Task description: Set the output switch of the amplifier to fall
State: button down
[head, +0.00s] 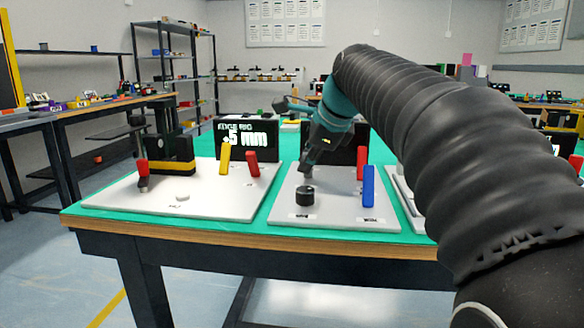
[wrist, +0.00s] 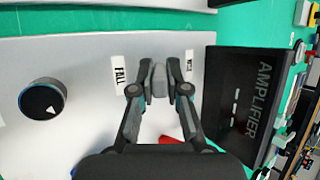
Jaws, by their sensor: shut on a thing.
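The amplifier is a black box lettered AMPLIFIER (wrist: 238,105) at the right of the wrist view; in the head view it stands at the back of a light panel (head: 285,215), partly behind my gripper (head: 306,170). In the wrist view my gripper (wrist: 159,82) is shut on a small grey output switch (wrist: 158,80), mostly hidden by the fingers. The switch sits between a FALL label (wrist: 119,75) on the left and a second label (wrist: 189,66) on the right, too small to read surely. I cannot tell which way the switch leans.
A black knob (head: 305,195) stands on the panel's front, left of a blue lever (head: 368,186) and a red lever (head: 362,162). The left panel (head: 130,195) carries yellow (head: 225,158) and red (head: 252,164) levers and an edge rig display (head: 245,137).

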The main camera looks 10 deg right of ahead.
dwell(0.3)
jog(key=c, duration=1.2)
grip_release()
jog(key=shift+o, duration=0.2)
jog(key=v, duration=1.2)
jog(key=shift+s, duration=0.1)
